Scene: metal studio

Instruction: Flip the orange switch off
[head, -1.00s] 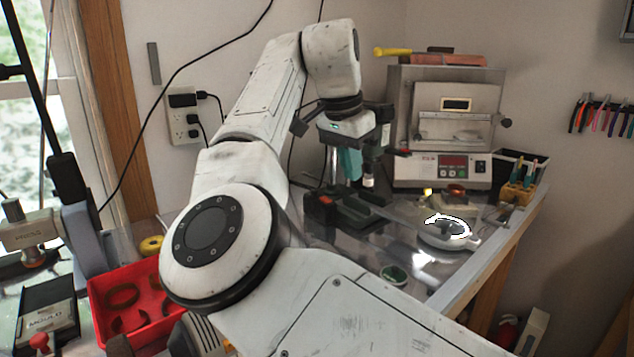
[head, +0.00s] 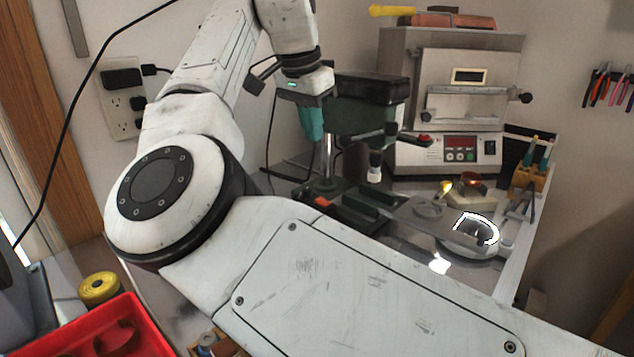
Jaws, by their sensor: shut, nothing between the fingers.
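A small orange patch (head: 322,201), which looks like the orange switch, is on the dark green base of the drill press (head: 372,90). It is too small to tell which way it is set. My gripper (head: 314,138) points down with its teal fingers shut and empty. In the picture it is just left of the press column and above the orange patch, apart from it. The depth between them cannot be told.
A kiln (head: 460,100) with a lit display stands behind right. A lit round magnifier (head: 472,245) and a wooden tool holder (head: 528,178) are at the bench's right. A red bin (head: 90,325) and yellow tape roll (head: 99,288) are front left. A wall outlet (head: 122,103) is behind my arm.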

